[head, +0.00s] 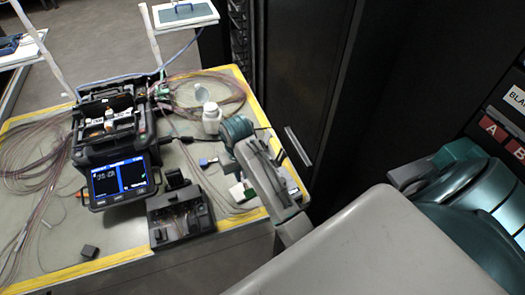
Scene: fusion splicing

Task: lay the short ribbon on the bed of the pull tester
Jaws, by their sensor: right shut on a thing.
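My right arm comes in from the lower right and reaches over the table's right side. Its gripper (234,136) is at the teal wrist end, right of the splicer. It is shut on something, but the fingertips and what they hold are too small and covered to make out. I cannot pick out the short ribbon. A low dark device (180,214) with a slotted top stands at the table's front, left of my right gripper; it may be the pull tester. I cannot tell its bed clearly. My left gripper is not in view.
The black splicer (112,122) with a lit screen (121,179) stands at centre left. Coiled fibres (38,150) lie to its left. A white bottle (211,118) and a small blue item (207,163) are near my wrist. A dark cabinet (310,80) stands right of the yellow-edged table (105,268).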

